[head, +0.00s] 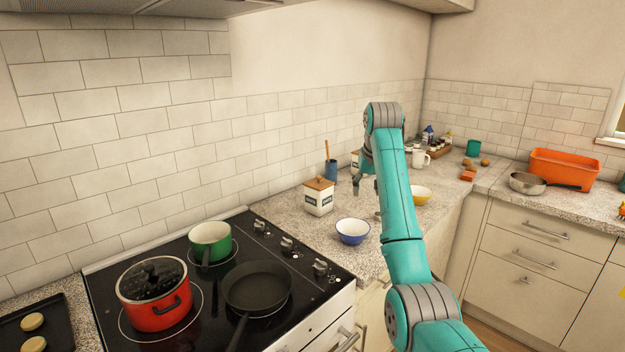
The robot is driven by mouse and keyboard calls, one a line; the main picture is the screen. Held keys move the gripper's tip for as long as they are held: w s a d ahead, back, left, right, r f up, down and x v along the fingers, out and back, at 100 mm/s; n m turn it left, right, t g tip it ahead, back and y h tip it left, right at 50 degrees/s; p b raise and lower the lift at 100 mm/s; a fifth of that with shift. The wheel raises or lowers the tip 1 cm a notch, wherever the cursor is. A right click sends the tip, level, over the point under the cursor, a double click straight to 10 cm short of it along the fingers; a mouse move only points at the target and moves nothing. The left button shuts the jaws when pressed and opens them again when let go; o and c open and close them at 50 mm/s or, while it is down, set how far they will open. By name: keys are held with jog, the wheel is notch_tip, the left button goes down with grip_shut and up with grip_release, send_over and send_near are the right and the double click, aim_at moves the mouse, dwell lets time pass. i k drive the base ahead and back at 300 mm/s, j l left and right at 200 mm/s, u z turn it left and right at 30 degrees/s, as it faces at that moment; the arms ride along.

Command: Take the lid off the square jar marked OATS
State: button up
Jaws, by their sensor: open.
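A square white jar (318,201) with dark labels stands upright on the counter right of the stove, its brown wooden lid (319,184) on. Its lettering is too small to read. A second white jar (354,159) with a brown top stands farther back, partly hidden by my arm. My gripper (367,202) hangs down right of the nearer jar, apart from it. It is open, with nothing seen between its fingers, and my teal arm hides part of it.
A blue-rimmed bowl (352,231) stands in front of the jar, a blue utensil holder (331,172) behind it. The stove holds a red pot (160,315), a green pot (210,243) and a black pan (257,287).

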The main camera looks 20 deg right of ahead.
aim_at(318, 182)
jog(key=i, duration=1.15)
